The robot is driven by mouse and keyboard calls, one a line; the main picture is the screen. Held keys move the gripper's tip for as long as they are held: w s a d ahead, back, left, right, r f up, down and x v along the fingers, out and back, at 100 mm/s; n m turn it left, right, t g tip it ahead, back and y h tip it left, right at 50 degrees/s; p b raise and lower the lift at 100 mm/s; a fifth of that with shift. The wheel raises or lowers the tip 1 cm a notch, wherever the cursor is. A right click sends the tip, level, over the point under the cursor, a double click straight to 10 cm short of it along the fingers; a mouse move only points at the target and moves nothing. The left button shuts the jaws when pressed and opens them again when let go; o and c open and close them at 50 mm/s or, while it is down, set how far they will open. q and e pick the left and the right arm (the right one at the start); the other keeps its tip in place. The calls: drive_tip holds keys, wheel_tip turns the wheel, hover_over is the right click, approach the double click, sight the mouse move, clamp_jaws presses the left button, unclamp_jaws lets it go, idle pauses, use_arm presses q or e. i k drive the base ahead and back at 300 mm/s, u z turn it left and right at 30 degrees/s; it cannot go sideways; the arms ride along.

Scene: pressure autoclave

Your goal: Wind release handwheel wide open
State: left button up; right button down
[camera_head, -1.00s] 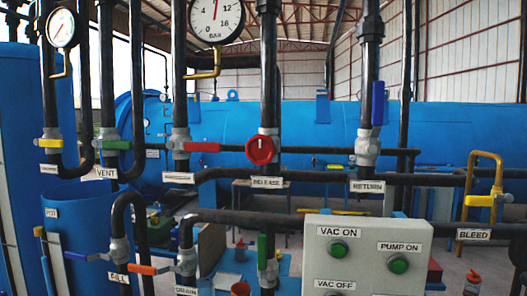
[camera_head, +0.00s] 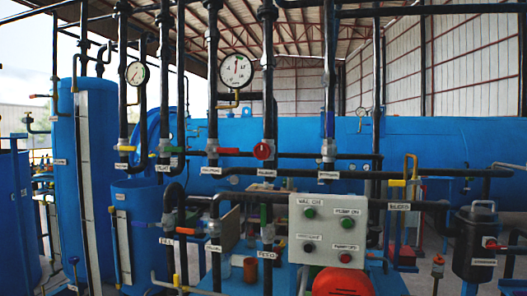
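The release handwheel (camera_head: 263,150) is a small red round wheel on a dark vertical pipe near the middle of the head view. A white label (camera_head: 267,172) sits just below it; its text is too small to read now, but it read RELEASE in the earlier frame. The wheel faces me, and how far it is turned cannot be told. Neither of my grippers shows in the view, and nothing touches the wheel.
A round pressure gauge (camera_head: 236,70) is up and left of the wheel. A red lever (camera_head: 229,151) is close on its left. A grey button panel (camera_head: 328,230) stands below right, with a red rounded object (camera_head: 343,282) under it. Dark pipes crowd the area.

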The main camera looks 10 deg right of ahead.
sight(262, 150)
drive_tip(key=z, duration=0.6)
drive_tip(key=i, duration=0.5)
drive_tip(key=z, duration=0.55)
drive_tip(key=i, duration=0.75)
drive_tip(key=u, duration=0.25)
